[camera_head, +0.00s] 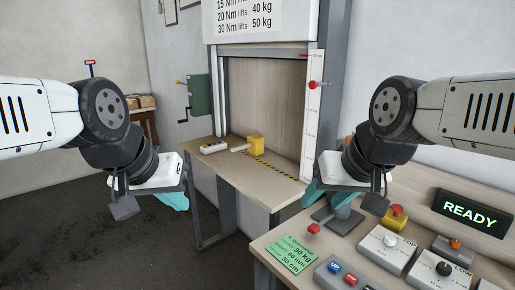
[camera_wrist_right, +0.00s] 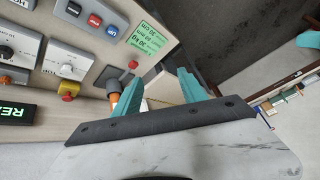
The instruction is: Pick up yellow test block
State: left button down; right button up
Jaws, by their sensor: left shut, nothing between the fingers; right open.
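The yellow test block (camera_head: 257,143) sits upright on the wooden table (camera_head: 222,165) below the shutter opening, near a yellow-black striped line. A short pale piece (camera_head: 241,148) lies just left of it. My left gripper (camera_head: 178,200) is shut and empty, in front of and left of the table, apart from the block. My right gripper (camera_head: 312,194) is open, to the right of the block above the control desk's edge; its teal fingers also show spread in the right wrist view (camera_wrist_right: 162,88). The block does not show in the right wrist view.
The control desk (camera_head: 378,248) at the lower right holds a READY display (camera_head: 472,213), button boxes and a green card (camera_head: 291,254). A small device (camera_head: 213,147) lies on the table's left. A vertical scale (camera_head: 312,115) with a red pointer stands right of the shutter.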

aim_at(255, 145)
jog(key=i+j, duration=0.1)
jog(key=j, duration=0.45)
jog(key=i+j, duration=0.1)
jog(key=j, duration=0.45)
jog(key=i+j, duration=0.1)
jog(key=j, duration=0.45)
jog(key=i+j, duration=0.25)
jog(key=i, duration=0.15)
jog(key=i+j+z, duration=0.1)
jog(key=i+j, duration=0.15)
jog(key=i, duration=0.15)
jog(key=i+l, duration=0.25)
jog(key=i, duration=0.15)
jog(key=i+l, duration=0.25)
jog(key=i, duration=0.2)
